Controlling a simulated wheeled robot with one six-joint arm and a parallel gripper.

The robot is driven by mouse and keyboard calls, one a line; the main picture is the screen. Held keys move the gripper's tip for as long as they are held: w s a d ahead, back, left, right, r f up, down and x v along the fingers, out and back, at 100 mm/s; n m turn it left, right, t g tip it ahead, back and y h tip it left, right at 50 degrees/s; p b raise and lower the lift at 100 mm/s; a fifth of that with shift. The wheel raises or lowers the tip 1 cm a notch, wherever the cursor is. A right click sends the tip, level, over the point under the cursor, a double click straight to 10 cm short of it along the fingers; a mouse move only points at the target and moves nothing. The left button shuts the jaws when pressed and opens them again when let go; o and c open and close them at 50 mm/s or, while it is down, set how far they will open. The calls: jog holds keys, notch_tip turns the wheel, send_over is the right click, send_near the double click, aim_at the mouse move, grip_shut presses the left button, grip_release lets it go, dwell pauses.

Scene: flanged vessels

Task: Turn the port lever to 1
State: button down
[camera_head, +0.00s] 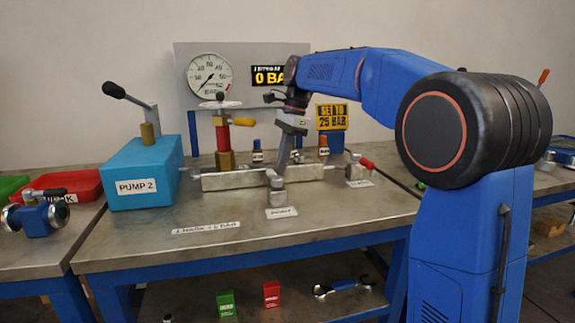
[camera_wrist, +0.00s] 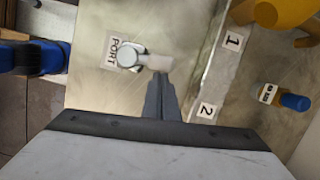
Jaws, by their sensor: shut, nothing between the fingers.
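The port lever (camera_wrist: 160,62) has a round pale hub and a short handle, above a PORT label (camera_wrist: 113,50) in the wrist view. Its handle points right, between the label 1 (camera_wrist: 233,41) and the label 2 (camera_wrist: 206,109), nearer the direction of 1. My gripper (camera_wrist: 160,76) is shut and empty. Its fingertips are at the handle's lower side, on the side of label 2; I cannot tell whether they touch. In the head view, my gripper (camera_head: 280,168) points down at the lever's post (camera_head: 277,190), and hides part of the lever.
A metal block (camera_head: 235,181) runs behind the lever. A red-and-brass valve (camera_head: 223,140) stands to its left, and a blue PUMP 2 box (camera_head: 142,175) farther left. A red-handled valve (camera_head: 360,168) is to the right. The bench front (camera_head: 330,215) is mostly clear.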

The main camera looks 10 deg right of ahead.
aim_at(267, 171)
jog(key=a+n, duration=0.2)
jog(key=n, duration=0.1)
jog(key=shift+w+a+g, duration=0.1)
jog(key=shift+w+g, duration=0.2)
jog(key=shift+g, duration=0.1)
jog(key=shift+a, duration=1)
jog(key=shift+s+a, duration=0.1)
